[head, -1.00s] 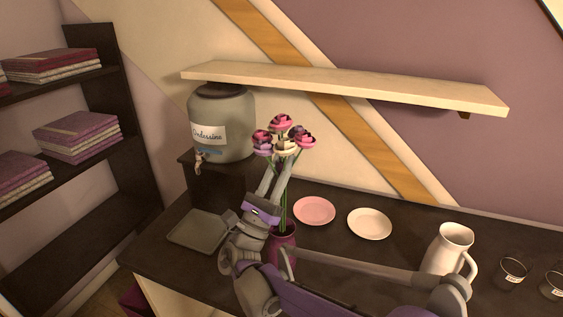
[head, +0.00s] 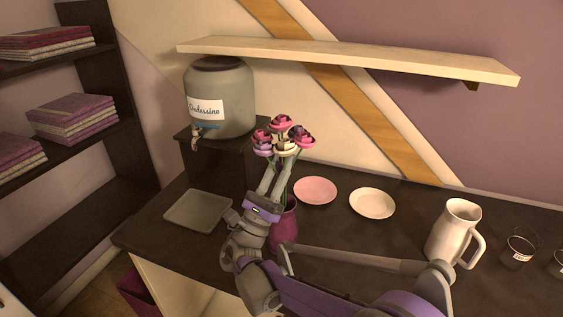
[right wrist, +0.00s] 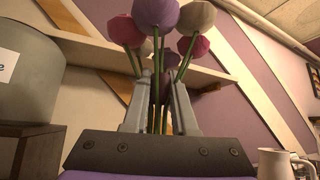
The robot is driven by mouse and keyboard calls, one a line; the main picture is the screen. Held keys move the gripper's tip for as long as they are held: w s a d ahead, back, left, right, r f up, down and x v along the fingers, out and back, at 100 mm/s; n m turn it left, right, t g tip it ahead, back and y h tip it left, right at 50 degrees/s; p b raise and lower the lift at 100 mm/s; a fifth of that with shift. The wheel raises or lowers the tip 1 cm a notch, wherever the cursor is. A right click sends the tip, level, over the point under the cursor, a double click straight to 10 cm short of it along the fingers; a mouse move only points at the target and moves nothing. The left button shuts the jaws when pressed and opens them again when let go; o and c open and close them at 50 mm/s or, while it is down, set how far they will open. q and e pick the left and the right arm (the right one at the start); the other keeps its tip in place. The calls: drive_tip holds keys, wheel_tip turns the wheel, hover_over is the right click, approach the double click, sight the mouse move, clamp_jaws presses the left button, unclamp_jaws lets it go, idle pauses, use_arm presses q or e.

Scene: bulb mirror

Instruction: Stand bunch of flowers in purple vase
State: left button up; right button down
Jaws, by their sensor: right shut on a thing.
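The bunch of flowers (head: 283,137) has pink, purple and cream heads on green stems. It is upright above the purple vase (head: 285,225) on the dark counter. My right gripper (head: 279,168) is shut on the stems just below the heads. In the right wrist view the flowers (right wrist: 157,18) rise from between the fingers of my right gripper (right wrist: 158,85). The lower stems run down to the vase mouth, and they seem to be inside it. My gripper and arm partly hide the mouth and the stem ends. My left gripper is not in view.
A wall shelf (head: 350,60) hangs above and behind the flowers. A large dispenser jar (head: 220,95) stands back left, with a grey-green tray (head: 198,210) before it. A pink plate (head: 315,190), a cream plate (head: 372,203), a white jug (head: 455,232) and glasses (head: 518,250) stand right.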

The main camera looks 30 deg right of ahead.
drive_tip(key=shift+f, duration=0.15)
drive_tip(key=c, duration=0.6)
unclamp_jaws()
drive_tip(key=shift+c, duration=0.2)
drive_tip(key=b+v, duration=0.2)
drive_tip(key=v, duration=0.9)
